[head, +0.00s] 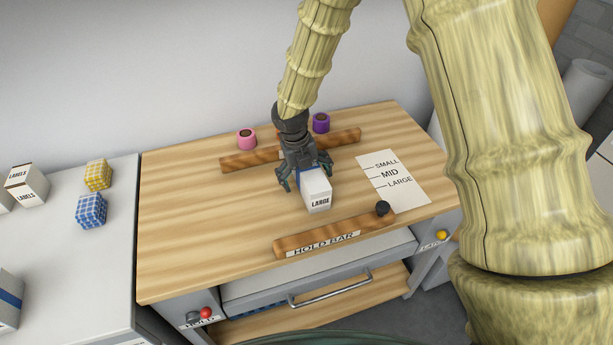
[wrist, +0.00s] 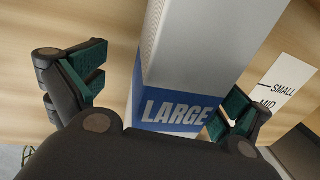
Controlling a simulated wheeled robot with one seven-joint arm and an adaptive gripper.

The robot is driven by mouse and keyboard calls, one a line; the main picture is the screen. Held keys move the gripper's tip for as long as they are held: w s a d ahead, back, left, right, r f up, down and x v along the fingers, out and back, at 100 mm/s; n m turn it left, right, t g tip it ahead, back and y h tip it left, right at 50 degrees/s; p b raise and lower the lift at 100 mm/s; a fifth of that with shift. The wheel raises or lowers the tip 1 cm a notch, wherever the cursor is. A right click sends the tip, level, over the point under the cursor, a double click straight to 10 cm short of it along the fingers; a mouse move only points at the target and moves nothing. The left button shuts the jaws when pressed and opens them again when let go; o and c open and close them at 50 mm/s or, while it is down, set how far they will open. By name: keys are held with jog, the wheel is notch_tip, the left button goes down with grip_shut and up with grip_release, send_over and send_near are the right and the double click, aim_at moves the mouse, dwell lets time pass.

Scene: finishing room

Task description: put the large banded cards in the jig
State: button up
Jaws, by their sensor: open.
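The large banded cards are a white block (head: 317,193) marked LARGE, on the wooden bench between two wooden bars. In the wrist view the block (wrist: 205,45) has a blue band with LARGE on it. My gripper (head: 306,174) is open over the block, with one finger on each side. In the wrist view a gap shows between the left finger and the block; the right finger looks closer, and I cannot tell whether it touches. The front bar (head: 285,248) is labelled HOLD BAR and has a black knob (head: 382,208). The back bar (head: 237,160) lies behind the gripper, partly hidden.
A SMALL/MID/LARGE scale sheet (head: 408,190) lies right of the block. Pink (head: 246,139) and purple (head: 321,122) rolls stand behind the back bar. A red knob (head: 205,313) is at the bench's front left. Yellow (head: 97,175) and blue (head: 91,210) checked blocks sit on the left counter. The bench's left side is clear.

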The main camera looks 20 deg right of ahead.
jog(key=shift+r, duration=0.15)
jog(key=r, duration=0.4)
jog(key=a+r, duration=0.1)
jog(key=r, duration=0.3)
jog(key=a+r, duration=0.1)
jog(key=r, duration=0.2)
jog(key=shift+r+b, duration=0.35)
jog(key=shift+r, duration=0.05)
